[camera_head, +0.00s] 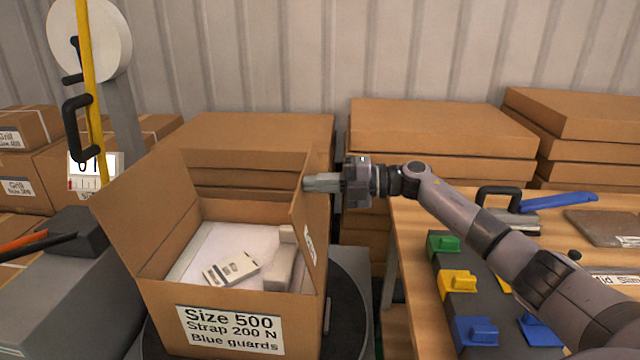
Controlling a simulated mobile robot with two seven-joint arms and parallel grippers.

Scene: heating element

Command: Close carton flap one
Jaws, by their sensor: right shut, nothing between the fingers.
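The open carton (165,315) stands on a dark round plate, its front label reading "Size 500, Strap 200 N, Blue guards". A left flap (135,205) leans outward to the left. A right flap (311,215) stands roughly upright. I cannot tell which is flap one. Inside lie a white sheet and a pale device (232,268). My right gripper (310,183) is shut and empty, its tips at the upper edge of the right flap; contact is unclear. My left gripper is not in view.
A wooden bench (420,230) at right holds green, yellow and blue blocks (457,283) on a dark rack, and a blue-handled tool (555,202). Stacked cardboard boxes (430,115) stand behind. A grey machine (60,290) and a yellow strap (90,90) are at left.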

